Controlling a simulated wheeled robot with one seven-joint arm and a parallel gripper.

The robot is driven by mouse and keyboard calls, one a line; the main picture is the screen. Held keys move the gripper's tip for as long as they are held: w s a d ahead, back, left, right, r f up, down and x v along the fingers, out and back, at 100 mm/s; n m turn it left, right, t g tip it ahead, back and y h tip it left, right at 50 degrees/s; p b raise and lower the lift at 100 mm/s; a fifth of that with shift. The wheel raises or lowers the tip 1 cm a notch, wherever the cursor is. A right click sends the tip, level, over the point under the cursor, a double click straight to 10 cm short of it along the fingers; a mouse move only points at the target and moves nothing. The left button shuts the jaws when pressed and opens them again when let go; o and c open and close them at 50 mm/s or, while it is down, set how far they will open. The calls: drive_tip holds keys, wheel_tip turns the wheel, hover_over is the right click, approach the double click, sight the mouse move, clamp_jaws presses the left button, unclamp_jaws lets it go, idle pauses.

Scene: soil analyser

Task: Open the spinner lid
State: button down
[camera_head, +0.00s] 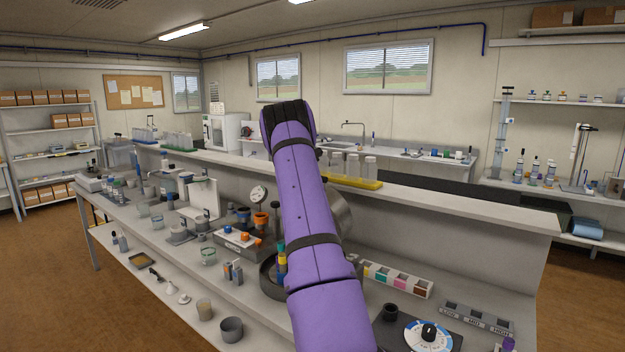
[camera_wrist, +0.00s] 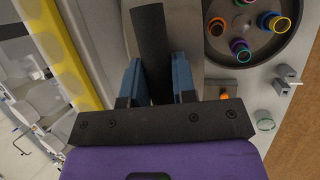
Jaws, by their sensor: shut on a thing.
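The spinner is a round dark bowl (camera_head: 271,282) on the bench, partly covered by my purple arm. Its coloured tubes show at the arm's left edge. In the wrist view the bowl (camera_wrist: 268,50) is uncovered at the upper right, with several ringed tubes inside. The grey spinner lid (camera_head: 341,214) stands raised behind my arm, only its right part showing; part of its grey surface (camera_wrist: 191,32) also shows in the wrist view. My gripper (camera_wrist: 157,60) has its blue fingers shut on a dark bar-shaped handle (camera_wrist: 150,28) at the lid. The fingers are hidden in the head view.
A raised shelf (camera_head: 440,196) runs behind the bench, with a yellow rack (camera_head: 352,181) of jars near my arm. A dial device (camera_head: 428,336) and a row of colour blocks (camera_head: 398,279) are at right. A grey box with knobs (camera_head: 240,243) and glassware crowd the left.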

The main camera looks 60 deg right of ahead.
drive_tip(key=c, duration=0.9)
unclamp_jaws()
drive_tip(key=shift+d, duration=0.1)
drive_tip(key=v, duration=1)
drive_tip(key=shift+w+r, duration=0.2)
drive_tip(key=shift+r, duration=0.1)
